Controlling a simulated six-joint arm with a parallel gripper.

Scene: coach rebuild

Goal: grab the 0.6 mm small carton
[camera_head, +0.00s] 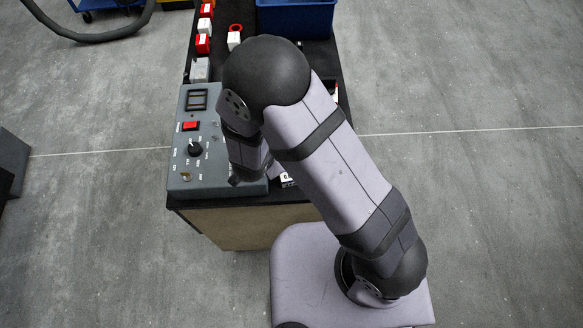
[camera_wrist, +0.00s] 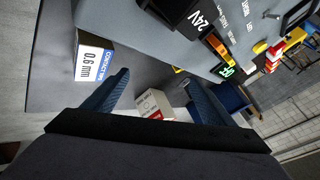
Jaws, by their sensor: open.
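The 0.6 mm small carton (camera_wrist: 93,57) is white with a blue band and reads "CONTACT TIPS 0.6 mm". In the wrist view it is at the upper left, outside and beyond the left finger. My gripper (camera_wrist: 157,80) is open and empty, its two dark blue fingers spread. A second, white and red carton (camera_wrist: 153,104) shows between the fingers; its print is too small to read. In the head view my arm hides much of the bench, and a small white and black piece (camera_head: 287,180) peeks out beside my wrist; I cannot tell which carton it is.
A grey control box (camera_head: 195,150) with a red switch and a knob stands at the bench's left edge, close to my gripper. A blue bin (camera_head: 295,18) is at the back. Several red and white items (camera_head: 203,43) line the left side.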

